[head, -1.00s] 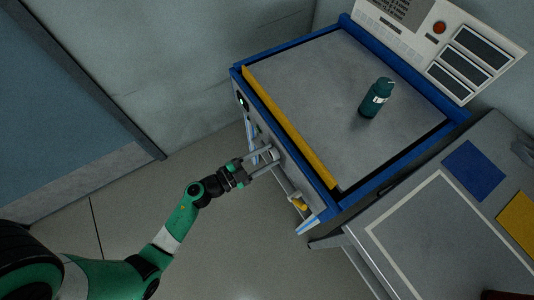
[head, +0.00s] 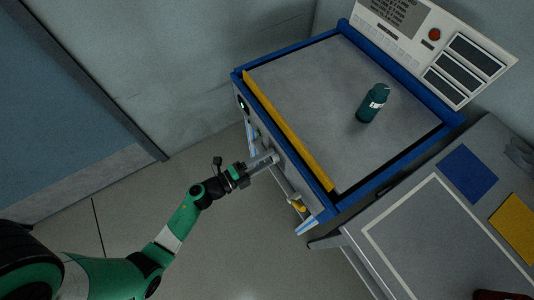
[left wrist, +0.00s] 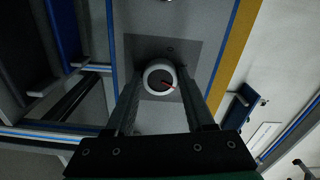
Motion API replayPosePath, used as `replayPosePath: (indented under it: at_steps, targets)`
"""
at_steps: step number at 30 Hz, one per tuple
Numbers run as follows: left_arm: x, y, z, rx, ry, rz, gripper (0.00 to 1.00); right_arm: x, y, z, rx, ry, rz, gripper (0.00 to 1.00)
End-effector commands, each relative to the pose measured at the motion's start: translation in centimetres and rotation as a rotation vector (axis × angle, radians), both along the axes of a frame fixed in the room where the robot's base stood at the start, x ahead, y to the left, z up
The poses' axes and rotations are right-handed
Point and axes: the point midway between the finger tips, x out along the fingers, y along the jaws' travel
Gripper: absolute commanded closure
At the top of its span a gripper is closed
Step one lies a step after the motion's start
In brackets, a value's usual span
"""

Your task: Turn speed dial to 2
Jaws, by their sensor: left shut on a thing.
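The speed dial (left wrist: 159,78) shows in the left wrist view as a round knob with a pale rim, a dark face and a red pointer line. The pointer aims right and slightly down in that view. The dial sits on a grey square plate (left wrist: 190,47) on the machine's front; I can read no numbers there. My left gripper (head: 271,158) reaches the front panel from the left, with its two fingers on either side of the dial, shut on it. In the head view the fingers hide the dial. My right gripper is not in view.
The machine's blue-framed top (head: 290,52) has a yellow front strip (head: 288,130) above the panel. A teal bottle (head: 371,104) stands on it. A grey table (head: 425,235) with blue and yellow patches is at the right. The floor left of the machine is clear.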

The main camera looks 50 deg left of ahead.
Motion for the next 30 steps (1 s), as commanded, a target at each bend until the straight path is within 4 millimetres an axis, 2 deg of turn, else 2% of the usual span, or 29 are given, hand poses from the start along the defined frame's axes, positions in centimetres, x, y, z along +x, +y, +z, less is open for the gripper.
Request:
replayPosePath:
  at_steps: [17, 18, 22, 30]
  targets:
    - [0.00, -0.01, -0.01, 0.038, -0.006, 0.000, 1.00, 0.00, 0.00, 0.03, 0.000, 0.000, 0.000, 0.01]
    - [0.00, -0.01, -0.01, 0.038, -0.006, -0.001, 0.41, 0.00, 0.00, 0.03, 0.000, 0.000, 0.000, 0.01]
    - [0.00, -0.01, -0.01, 0.038, -0.006, 0.000, 0.17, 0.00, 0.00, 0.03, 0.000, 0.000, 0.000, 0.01]
    - [0.00, -0.01, 0.00, 0.038, -0.006, 0.000, 0.16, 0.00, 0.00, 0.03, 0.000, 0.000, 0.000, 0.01]
